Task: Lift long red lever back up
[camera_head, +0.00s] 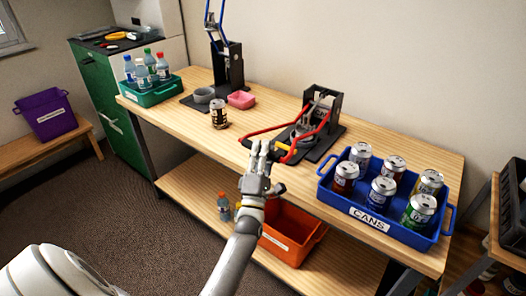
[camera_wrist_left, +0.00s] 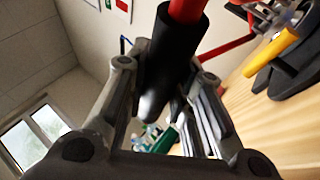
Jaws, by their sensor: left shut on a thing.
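The long red lever (camera_head: 267,131) belongs to a black press (camera_head: 322,112) on the wooden table. It is lowered and reaches out low toward the table's front edge. My left gripper (camera_head: 260,157) is at its front end. In the left wrist view, the lever's black grip (camera_wrist_left: 172,62) with its red rod lies between the fingers of my left gripper (camera_wrist_left: 160,110), which is shut on it. The hand partly hides the lever's end in the head view. My right gripper is not in view.
A yellow handle (camera_head: 281,147) is beside the hand. A blue cans tray (camera_head: 375,222) stands at the right. A loose can (camera_head: 218,114) stands left of the press. A second press (camera_head: 235,67) has a raised blue lever. An orange bin (camera_head: 290,228) is on the lower shelf.

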